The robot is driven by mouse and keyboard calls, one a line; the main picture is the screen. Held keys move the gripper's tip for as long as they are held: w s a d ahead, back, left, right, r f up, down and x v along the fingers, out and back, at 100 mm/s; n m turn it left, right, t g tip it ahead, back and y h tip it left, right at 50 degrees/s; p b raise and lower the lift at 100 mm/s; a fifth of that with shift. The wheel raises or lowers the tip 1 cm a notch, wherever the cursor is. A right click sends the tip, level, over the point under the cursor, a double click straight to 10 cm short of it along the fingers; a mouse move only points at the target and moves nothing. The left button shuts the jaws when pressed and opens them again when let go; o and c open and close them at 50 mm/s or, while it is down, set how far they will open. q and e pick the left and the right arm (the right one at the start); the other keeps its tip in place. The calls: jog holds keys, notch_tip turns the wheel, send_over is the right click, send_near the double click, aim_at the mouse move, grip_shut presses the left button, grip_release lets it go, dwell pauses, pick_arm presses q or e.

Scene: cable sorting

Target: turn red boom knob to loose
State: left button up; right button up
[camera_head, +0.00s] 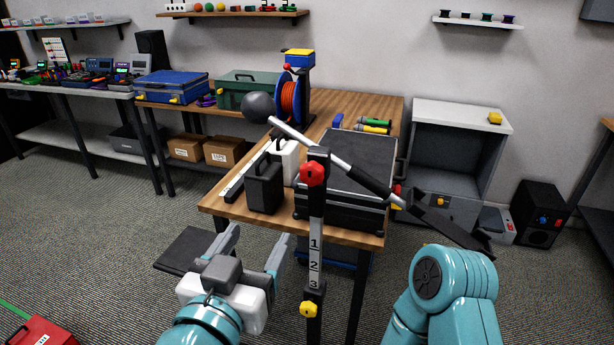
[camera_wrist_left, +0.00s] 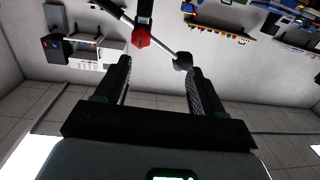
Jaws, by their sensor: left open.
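The red boom knob (camera_head: 314,173) sits at the top of a dark upright stand (camera_head: 316,225) marked 1, 2, 3, where the tilted boom (camera_head: 340,162) crosses it. A dark round ball (camera_head: 258,107) is at the boom's upper left end. A yellow knob (camera_head: 309,310) is low on the stand. My left gripper (camera_head: 252,240) is open and empty, below and left of the red knob and apart from it. In the left wrist view the red knob (camera_wrist_left: 141,38) shows beyond the open fingers (camera_wrist_left: 158,85). The right arm's teal link (camera_head: 455,285) shows; its gripper is not visible.
A wooden table (camera_head: 230,205) behind the stand bears a black case (camera_head: 264,187), a dark flat-topped box (camera_head: 350,165) and an orange cable reel (camera_head: 289,97). The boom's dark end (camera_head: 450,225) slopes down over the right side. A red box (camera_head: 42,332) is on the floor at lower left.

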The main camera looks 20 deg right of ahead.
pick_arm(q)
jog(key=s+d+r+h, duration=0.1)
jog(key=s+d+r, duration=0.1)
jog(key=p, duration=0.3)
send_near(309, 176)
jog(key=shift+m, duration=0.4)
jog(key=x, duration=0.9)
jog(key=shift+w+d, duration=0.15)
jog(key=shift+w, duration=0.05)
jog(key=shift+s, duration=0.1)
jog(key=shift+c, duration=0.3)
jog(key=c, duration=1)
